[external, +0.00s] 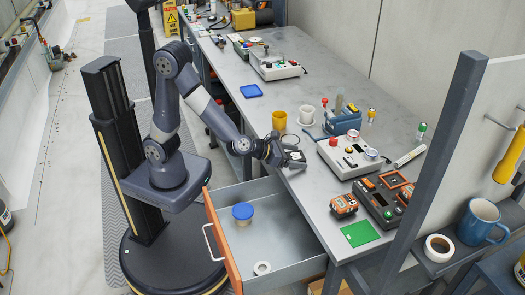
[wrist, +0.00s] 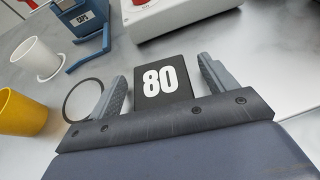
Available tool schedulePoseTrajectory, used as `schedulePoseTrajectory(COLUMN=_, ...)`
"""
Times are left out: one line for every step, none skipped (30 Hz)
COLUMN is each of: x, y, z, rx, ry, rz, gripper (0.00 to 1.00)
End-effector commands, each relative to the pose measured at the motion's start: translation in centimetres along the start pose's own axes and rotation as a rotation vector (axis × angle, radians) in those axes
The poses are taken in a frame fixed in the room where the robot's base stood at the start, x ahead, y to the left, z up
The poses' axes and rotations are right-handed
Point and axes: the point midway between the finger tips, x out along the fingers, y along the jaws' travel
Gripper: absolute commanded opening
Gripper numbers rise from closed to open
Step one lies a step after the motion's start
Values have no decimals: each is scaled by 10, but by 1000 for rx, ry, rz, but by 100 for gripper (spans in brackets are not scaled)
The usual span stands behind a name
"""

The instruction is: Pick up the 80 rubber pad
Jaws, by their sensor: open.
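The 80 rubber pad is a dark, nearly square piece with a white "80" on it. In the wrist view the pad (wrist: 160,82) lies on the grey bench top between my two fingers, with a visible gap on either side. My gripper (wrist: 163,88) is open and points down at the bench, and its dark palm edge hides the near side of the pad. In the external view my gripper (external: 291,156) is low over the front edge of the bench, above the open drawer; the pad is mostly hidden there.
A yellow cup (external: 279,121), a white cup (external: 306,114) and a blue holder (external: 343,121) stand behind my gripper. A dark ring (wrist: 83,100) lies left of my fingers. A white control box (external: 347,157) is to the right. The drawer (external: 276,225) below stands open.

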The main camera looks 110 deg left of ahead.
Motion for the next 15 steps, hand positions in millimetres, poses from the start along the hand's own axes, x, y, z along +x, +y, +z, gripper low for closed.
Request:
schedulePoseTrajectory(x=4, y=0, z=0, rx=-1, ry=-1, rz=1, gripper=80)
schedulePoseTrajectory(x=5, y=0, z=0, rx=-1, ry=-1, rz=1, gripper=80)
schedulePoseTrajectory(x=5, y=0, z=0, rx=-1, ry=-1, rz=1, gripper=80)
schedulePoseTrajectory(x=6, y=0, z=0, rx=-1, ry=-1, rz=0, gripper=80)
schedulePoseTrajectory(x=6, y=0, z=0, rx=-1, ry=-1, rz=0, gripper=80)
schedulePoseTrajectory(x=5, y=0, z=0, rx=-1, ry=-1, rz=0, gripper=80)
schedulePoseTrajectory(x=5, y=0, z=0, rx=-1, ry=-1, rz=0, gripper=80)
schedulePoseTrajectory(x=5, y=0, z=0, rx=-1, ry=-1, rz=0, gripper=80)
schedulePoseTrajectory(x=5, y=0, z=0, rx=-1, ry=-1, rz=0, gripper=79)
schedulePoseTrajectory(x=5, y=0, z=0, rx=-1, ry=-1, rz=0, gripper=77)
schedulePoseTrajectory(x=5, y=0, z=0, rx=-1, ry=-1, rz=0, gripper=74)
schedulePoseTrajectory(x=5, y=0, z=0, rx=-1, ry=-1, rz=0, gripper=71)
schedulePoseTrajectory(x=5, y=0, z=0, rx=-1, ry=-1, rz=0, gripper=69)
schedulePoseTrajectory(x=5, y=0, z=0, rx=-1, ry=-1, rz=0, gripper=66)
schedulePoseTrajectory(x=5, y=0, z=0, rx=-1, ry=-1, rz=0, gripper=63)
